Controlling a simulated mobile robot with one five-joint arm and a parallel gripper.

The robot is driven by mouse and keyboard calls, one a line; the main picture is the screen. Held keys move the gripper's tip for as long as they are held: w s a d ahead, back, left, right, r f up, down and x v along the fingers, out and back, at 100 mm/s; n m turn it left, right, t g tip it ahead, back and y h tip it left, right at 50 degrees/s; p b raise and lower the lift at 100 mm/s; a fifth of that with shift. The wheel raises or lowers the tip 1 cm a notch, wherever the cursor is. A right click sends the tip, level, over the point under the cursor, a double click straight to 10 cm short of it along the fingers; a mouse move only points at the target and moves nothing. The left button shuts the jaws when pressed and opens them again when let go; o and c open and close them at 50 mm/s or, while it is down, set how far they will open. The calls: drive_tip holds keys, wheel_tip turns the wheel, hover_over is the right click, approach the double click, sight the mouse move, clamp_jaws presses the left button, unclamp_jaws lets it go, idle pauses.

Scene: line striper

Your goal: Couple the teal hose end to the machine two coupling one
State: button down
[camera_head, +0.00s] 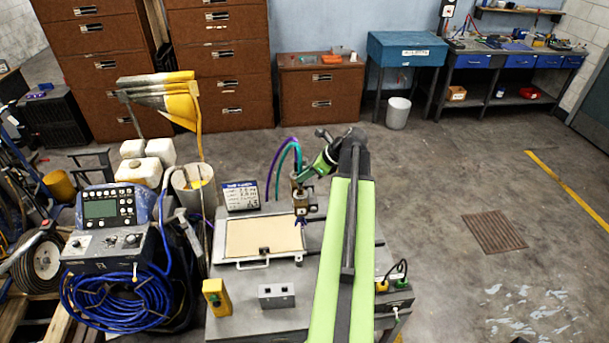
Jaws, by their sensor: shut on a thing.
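A thin teal hose (281,163) rises from the far side of the grey workbench and arcs over to my gripper (303,178). My gripper points down and to the left and appears shut on the teal hose end, which is small and mostly hidden by the jaws. Just below is a small fitting block (314,203) with tan and dark parts, at the bench's back edge. I cannot tell which of its parts is machine two coupling one, nor whether the hose end touches it. A purple hose (270,172) arcs beside the teal one.
The bench (232,290) carries a tan framed panel (262,237), a labelled sign (241,195), a yellow box (216,297) and a grey socket box (277,295). A control unit (110,210) with coiled blue cable stands left. The floor on the right is mostly clear.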

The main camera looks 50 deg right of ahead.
drive_tip(key=shift+f+b, duration=1.4)
drive_tip(key=shift+f, duration=0.1)
idle(0.5)
drive_tip(key=c, duration=0.9)
unclamp_jaws()
drive_tip(key=shift+r, duration=0.2)
drive_tip(key=p+v, duration=0.5)
drive_tip(key=v, duration=0.1)
drive_tip(key=shift+s+r, duration=0.25)
idle(0.3)
